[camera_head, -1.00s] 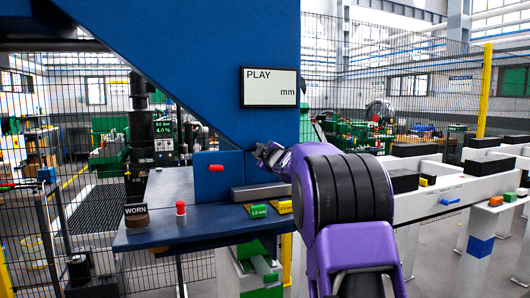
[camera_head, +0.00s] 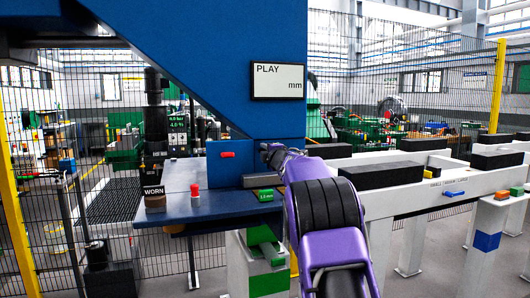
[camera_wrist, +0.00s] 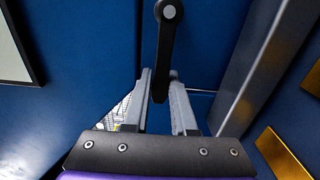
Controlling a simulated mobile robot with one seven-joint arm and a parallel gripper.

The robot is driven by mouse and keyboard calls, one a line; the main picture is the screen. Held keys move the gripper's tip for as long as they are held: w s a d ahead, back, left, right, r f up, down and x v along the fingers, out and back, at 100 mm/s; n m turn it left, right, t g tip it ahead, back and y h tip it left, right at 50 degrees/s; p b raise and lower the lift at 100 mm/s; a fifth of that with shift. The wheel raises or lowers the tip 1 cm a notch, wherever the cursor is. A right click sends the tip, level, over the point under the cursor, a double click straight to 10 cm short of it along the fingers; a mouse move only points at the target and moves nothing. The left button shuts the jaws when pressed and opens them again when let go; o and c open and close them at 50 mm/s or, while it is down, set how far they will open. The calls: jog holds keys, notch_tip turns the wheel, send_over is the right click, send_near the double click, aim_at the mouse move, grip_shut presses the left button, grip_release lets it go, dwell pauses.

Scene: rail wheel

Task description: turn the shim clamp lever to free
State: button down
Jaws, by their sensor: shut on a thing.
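The shim clamp lever (camera_wrist: 163,50) is a black arm with a round hub and grey pin at its upper end. In the wrist view it hangs nearly straight down against the blue face. My gripper (camera_wrist: 160,80) is shut on the lower part of the lever, with one grey finger on each side. In the head view my gripper (camera_head: 268,152) is at the blue panel, and the lever cannot be made out there.
A grey bar (camera_wrist: 248,75) runs close to the right of my gripper. A red piece (camera_head: 227,155) is on the blue panel. The blue shelf (camera_head: 215,213) carries a red-topped peg (camera_head: 195,190), the WORN block (camera_head: 154,197) and a green block (camera_head: 266,195). The PLAY display (camera_head: 278,81) is blank except for mm.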

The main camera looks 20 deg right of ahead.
dwell(0.3)
jog(key=c, duration=0.7)
grip_release()
jog(key=shift+f, duration=0.1)
jog(key=shift+c, duration=0.2)
jog(key=s+b, duration=0.1)
jog(key=s, duration=1.6)
jog(key=shift+s+d, duration=0.15)
jog(key=shift+d, duration=0.15)
